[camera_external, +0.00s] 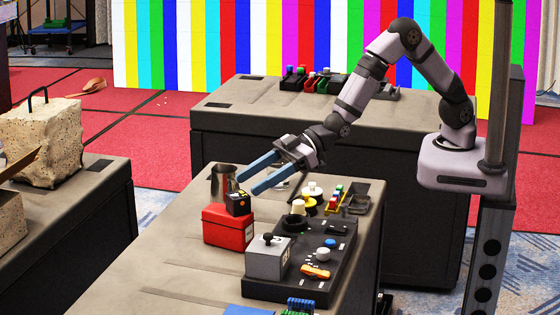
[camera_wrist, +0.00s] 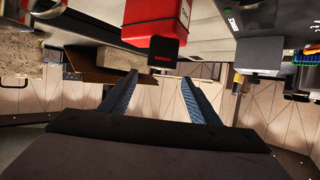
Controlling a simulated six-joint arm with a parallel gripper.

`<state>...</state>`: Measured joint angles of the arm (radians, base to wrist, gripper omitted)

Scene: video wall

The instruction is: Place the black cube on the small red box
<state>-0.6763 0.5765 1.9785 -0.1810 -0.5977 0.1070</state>
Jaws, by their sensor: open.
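The black cube (camera_external: 238,204) rests on top of the small red box (camera_external: 228,231), near the box's right edge. A small orange mark shows on the cube. My gripper (camera_external: 247,184) is open and empty, with its two blue fingers pointing at the cube from the upper right. In the wrist view, which looks upside down, the cube (camera_wrist: 163,54) touches the red box (camera_wrist: 152,18). There the cube lies just beyond the tips of my gripper (camera_wrist: 159,76), between the lines of the fingers and apart from them.
A metal cup (camera_external: 222,180) stands just behind the red box. A grey box with a black knob (camera_external: 267,257) and a dark control panel (camera_external: 318,262) with several knobs lie to the right. The table's left front area (camera_external: 155,270) is clear.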

